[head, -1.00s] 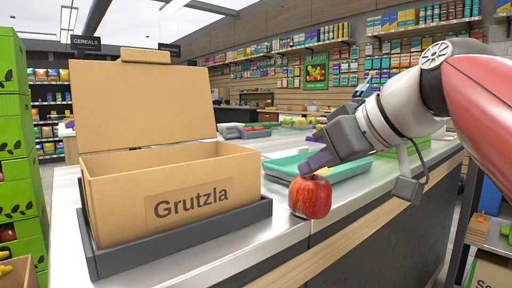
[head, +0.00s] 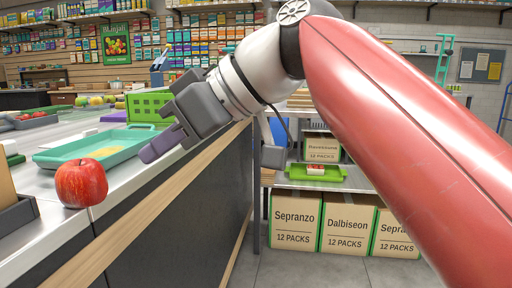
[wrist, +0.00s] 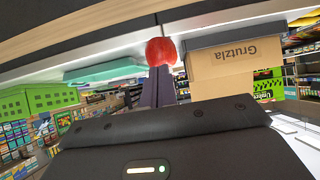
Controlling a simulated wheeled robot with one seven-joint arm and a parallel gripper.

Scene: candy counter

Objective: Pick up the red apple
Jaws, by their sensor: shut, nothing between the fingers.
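The red apple (head: 82,183) sits upright on the metal counter near its front edge, at the left of the head view. My gripper (head: 150,154), with purple fingers, is to the right of the apple and a little higher, with a clear gap in the head view. The fingers are shut and hold nothing. In the wrist view, which is upside down, the apple (wrist: 161,51) shows just beyond the tips of my shut fingers (wrist: 158,72). The lower part of the apple is not hidden in the head view.
A teal tray (head: 60,160) lies behind the apple, with a green crate (head: 148,106) farther back. The cardboard Grutzla box (wrist: 235,68) stands beside the apple. Shelves with a green tray (head: 330,176) and boxes (head: 295,222) stand beyond the counter's end.

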